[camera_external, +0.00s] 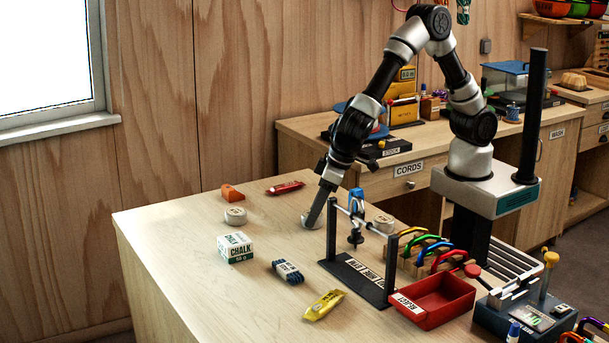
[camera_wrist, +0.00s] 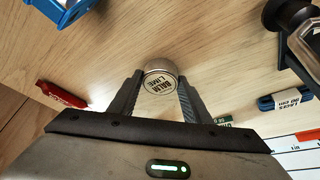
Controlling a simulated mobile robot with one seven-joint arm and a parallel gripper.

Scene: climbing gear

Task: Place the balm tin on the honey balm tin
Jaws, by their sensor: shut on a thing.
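My gripper (camera_wrist: 158,88) is shut on a small round tin (camera_wrist: 160,82) whose lid reads "BALM LIME", one finger on each side. In the external view my gripper (camera_external: 310,222) is low over the left part of the wooden table, and the held tin is partly hidden by the fingers. I cannot tell whether it touches the table. Two similar pale round tins stand apart from it: one to the left (camera_external: 235,216), and one to the right (camera_external: 383,223), behind the black stand. Their labels are too small to read, so I cannot tell which is honey.
A black stand (camera_external: 362,280) with a hanging blue device (camera_external: 356,205) is close to the right of my gripper. A chalk box (camera_external: 235,248), blue cord (camera_external: 288,271), yellow tube (camera_external: 324,305), red tube (camera_external: 285,188) and orange block (camera_external: 232,193) lie around. A red tray (camera_external: 445,306) is front right.

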